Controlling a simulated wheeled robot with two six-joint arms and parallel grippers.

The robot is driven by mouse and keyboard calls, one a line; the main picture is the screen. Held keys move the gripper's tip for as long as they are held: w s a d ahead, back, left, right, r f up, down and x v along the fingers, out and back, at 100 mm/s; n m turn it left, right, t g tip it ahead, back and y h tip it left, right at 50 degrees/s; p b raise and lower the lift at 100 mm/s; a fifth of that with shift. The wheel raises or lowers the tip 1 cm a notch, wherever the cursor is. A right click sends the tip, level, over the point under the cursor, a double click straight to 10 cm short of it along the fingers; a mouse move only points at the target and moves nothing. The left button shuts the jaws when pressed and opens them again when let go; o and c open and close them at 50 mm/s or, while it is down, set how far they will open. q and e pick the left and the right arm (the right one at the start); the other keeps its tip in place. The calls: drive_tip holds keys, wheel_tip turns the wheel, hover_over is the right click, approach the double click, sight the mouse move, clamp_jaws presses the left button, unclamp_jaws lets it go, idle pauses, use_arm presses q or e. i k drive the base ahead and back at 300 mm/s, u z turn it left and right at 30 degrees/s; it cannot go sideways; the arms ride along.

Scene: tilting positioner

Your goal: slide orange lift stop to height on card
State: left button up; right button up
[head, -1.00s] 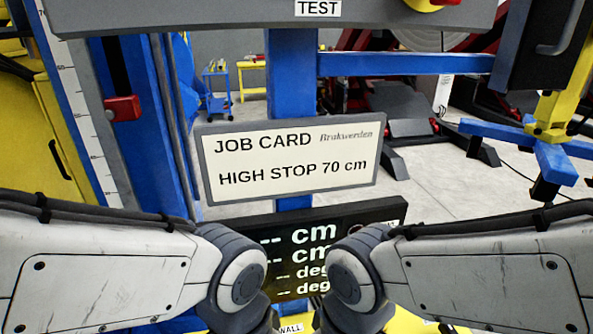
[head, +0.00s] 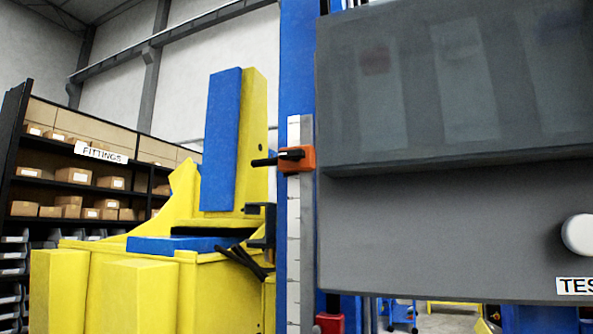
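The orange lift stop (head: 297,159) sits on a vertical white scale (head: 293,240) fixed to a blue post (head: 285,70). A black handle sticks out from the stop to the left. The scale runs above and below the stop, but its numbers are too small to read. A red block (head: 329,322) shows lower down beside the scale, at the bottom edge. The job card is out of view now; in the earlier frame it reads HIGH STOP 70 cm. Neither of my grippers shows in the current head view.
A large grey panel (head: 430,230) with a white knob (head: 579,235) fills the right side. A yellow and blue machine (head: 130,290) stands left of the post. Shelves labelled FITTINGS (head: 75,185) with several boxes stand at the far left.

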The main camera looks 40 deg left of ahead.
sight(289, 168)
drive_tip(key=u, duration=0.5)
drive_tip(key=k, duration=0.6)
drive_tip(key=u, duration=0.7)
drive_tip(key=i, duration=0.9)
drive_tip(key=z, duration=0.7)
